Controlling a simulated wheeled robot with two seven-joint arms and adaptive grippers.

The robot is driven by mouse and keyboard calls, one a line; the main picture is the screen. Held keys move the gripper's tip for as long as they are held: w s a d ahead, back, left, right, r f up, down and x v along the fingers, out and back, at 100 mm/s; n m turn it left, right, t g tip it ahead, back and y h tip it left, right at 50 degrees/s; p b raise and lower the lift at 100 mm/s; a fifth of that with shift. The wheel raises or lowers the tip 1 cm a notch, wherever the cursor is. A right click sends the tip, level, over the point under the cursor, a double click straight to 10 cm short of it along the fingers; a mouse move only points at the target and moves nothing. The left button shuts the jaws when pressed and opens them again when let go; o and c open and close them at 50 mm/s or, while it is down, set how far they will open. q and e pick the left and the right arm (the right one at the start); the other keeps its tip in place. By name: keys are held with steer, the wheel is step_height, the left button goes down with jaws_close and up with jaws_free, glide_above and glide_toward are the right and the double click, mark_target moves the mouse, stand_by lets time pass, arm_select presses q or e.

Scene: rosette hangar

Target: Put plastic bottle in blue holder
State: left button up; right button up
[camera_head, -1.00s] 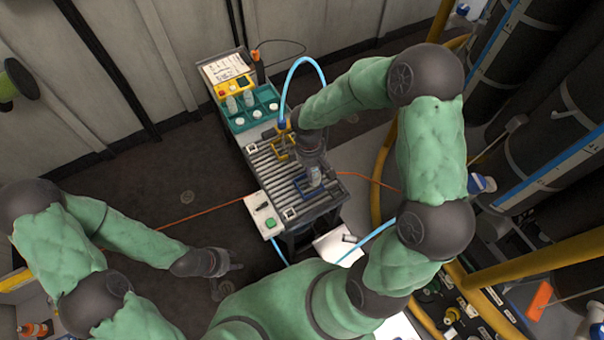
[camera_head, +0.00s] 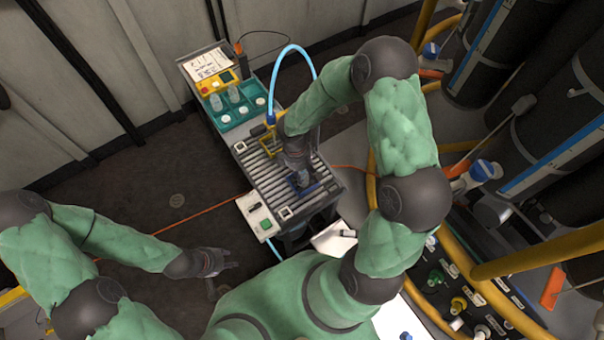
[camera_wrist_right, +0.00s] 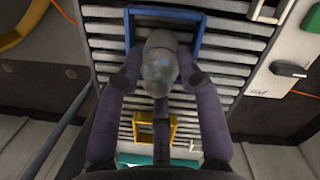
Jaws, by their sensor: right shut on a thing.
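My right gripper (camera_head: 299,172) is over the grey slatted rack and shut on a clear plastic bottle (camera_wrist_right: 159,72), which it holds between its fingers in the right wrist view. The blue holder (camera_wrist_right: 165,14) is a square frame on the rack. Its upper bar and parts of its sides show around the bottle's top end. It also shows in the head view (camera_head: 312,188), partly hidden by the gripper. I cannot tell whether the bottle's base touches the rack. My left gripper (camera_head: 228,264) is empty, with its fingers spread, low at the left, away from the rack.
A yellow holder (camera_wrist_right: 155,128) stands on the same slatted rack (camera_head: 256,168). A teal tray (camera_head: 229,124) with more bottles is at the far end. A light blue hose (camera_head: 284,58) arches beside my right arm. A box with a green button (camera_head: 265,224) is at the near left.

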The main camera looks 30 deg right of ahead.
steer(key=shift+f, duration=0.25)
steer(key=shift+f, duration=0.15)
steer(key=o, duration=0.8)
steer(key=shift+r, duration=0.2)
step_height(320, 180, up, 12)
steer(key=w+a+p, duration=0.1)
steer(key=p, duration=0.4)
steer(key=shift+w, duration=0.1)
